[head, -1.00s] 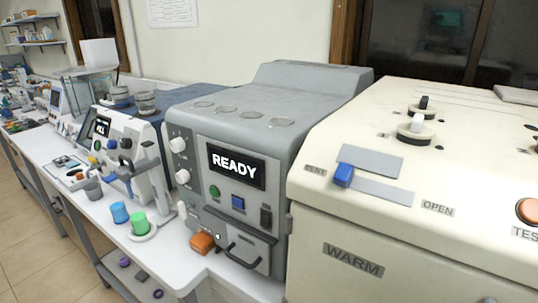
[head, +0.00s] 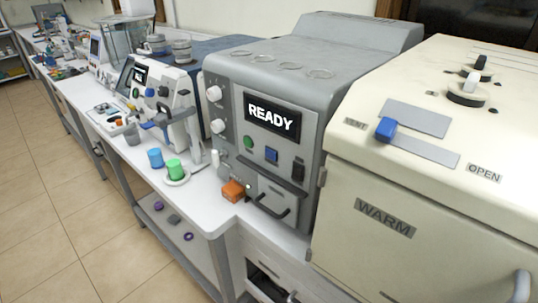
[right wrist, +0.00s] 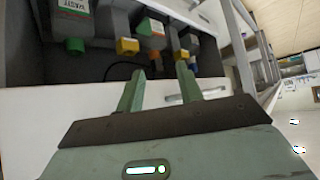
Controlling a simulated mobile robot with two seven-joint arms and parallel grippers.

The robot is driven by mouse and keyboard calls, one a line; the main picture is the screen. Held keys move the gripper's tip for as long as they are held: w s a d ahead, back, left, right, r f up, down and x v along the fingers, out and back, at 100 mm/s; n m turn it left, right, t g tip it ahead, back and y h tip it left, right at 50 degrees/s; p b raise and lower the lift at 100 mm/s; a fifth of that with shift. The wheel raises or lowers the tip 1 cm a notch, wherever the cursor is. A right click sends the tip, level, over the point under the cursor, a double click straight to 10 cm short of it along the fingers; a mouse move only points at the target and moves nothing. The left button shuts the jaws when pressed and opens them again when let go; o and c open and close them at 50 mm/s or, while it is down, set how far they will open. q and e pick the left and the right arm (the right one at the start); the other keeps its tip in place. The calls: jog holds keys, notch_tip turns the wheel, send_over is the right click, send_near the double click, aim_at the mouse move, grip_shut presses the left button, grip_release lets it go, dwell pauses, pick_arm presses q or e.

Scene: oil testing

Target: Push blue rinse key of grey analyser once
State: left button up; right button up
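The grey analyser (head: 232,113) stands on the white bench in the middle of the head view. Its display (head: 272,117) reads READY. The blue key (head: 271,155) is below the display, between a green key (head: 248,142) and a dark switch (head: 298,171). My right gripper (right wrist: 158,72) shows in the right wrist view with its two green fingers apart and nothing between them. It is in front of an open space holding bottles, and the analyser is not recognisable in that view. Neither gripper shows in the head view.
A cream machine (head: 420,190) marked WARM stands right of the analyser. An orange block (head: 233,191), a green cup (head: 175,169) and a blue cup (head: 155,158) are at the bench front. Tiled floor (head: 60,200) is clear at left.

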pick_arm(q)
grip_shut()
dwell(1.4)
